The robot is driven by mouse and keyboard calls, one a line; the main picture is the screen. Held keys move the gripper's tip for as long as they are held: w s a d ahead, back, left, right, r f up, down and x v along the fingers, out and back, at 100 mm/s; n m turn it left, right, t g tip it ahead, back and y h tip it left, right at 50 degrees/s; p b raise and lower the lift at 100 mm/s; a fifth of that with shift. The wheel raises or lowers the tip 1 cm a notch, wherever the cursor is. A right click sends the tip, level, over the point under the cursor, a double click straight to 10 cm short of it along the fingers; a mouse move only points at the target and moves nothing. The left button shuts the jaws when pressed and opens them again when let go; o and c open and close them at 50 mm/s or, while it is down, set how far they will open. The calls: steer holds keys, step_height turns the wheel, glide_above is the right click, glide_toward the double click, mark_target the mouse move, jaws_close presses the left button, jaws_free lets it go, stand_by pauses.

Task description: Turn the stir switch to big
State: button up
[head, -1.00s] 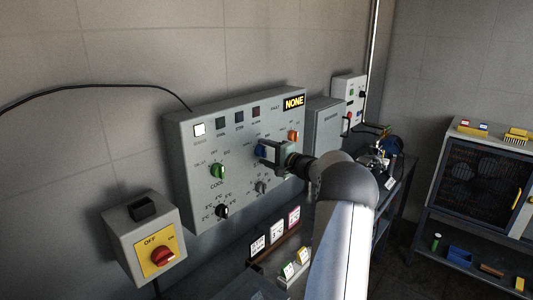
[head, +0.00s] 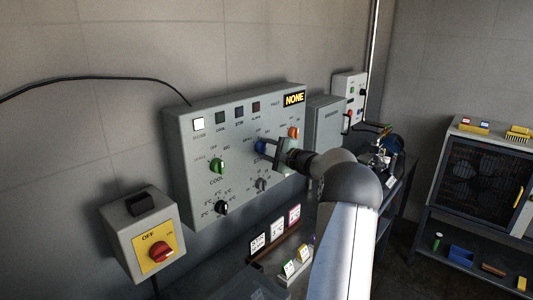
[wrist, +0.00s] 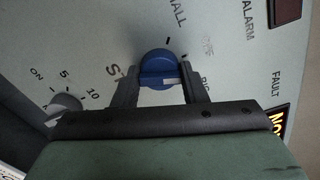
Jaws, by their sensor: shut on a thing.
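The stir switch is a blue knob (head: 261,146) on the grey control panel (head: 183,150); it also shows in the wrist view (wrist: 154,62). My gripper (wrist: 161,80) is shut on it, one finger on each side of its raised grip bar. In the wrist view the bar lies nearly level, with a pale mark at its right end, on the side of the partly hidden "BIG" label (wrist: 206,82). "SMALL" is partly cut off at the top. The "STIR" lettering is partly hidden by the left finger. In the head view my gripper (head: 268,147) covers part of the switch.
An orange knob (head: 293,132) sits right of the switch, a green knob (head: 217,166) left, and a grey knob (head: 261,184) below; the grey one is close to my gripper in the wrist view (wrist: 66,104). A "NONE" display (head: 294,99) is at the top right. Cards stand below.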

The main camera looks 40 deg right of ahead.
steer(key=m, duration=0.5)
steer(key=shift+m, duration=0.7)
steer(key=o, duration=1)
steer(key=shift+c, duration=0.2)
steer(key=shift+s, duration=0.15)
steer(key=s+d+b, duration=0.1)
steer(key=s+b, duration=0.1)
steer(key=s, duration=0.6)
steer(key=s+d+b, duration=0.2)
steer(key=s, duration=0.7)
steer(key=shift+d, duration=0.25)
steer(key=shift+w, duration=0.1)
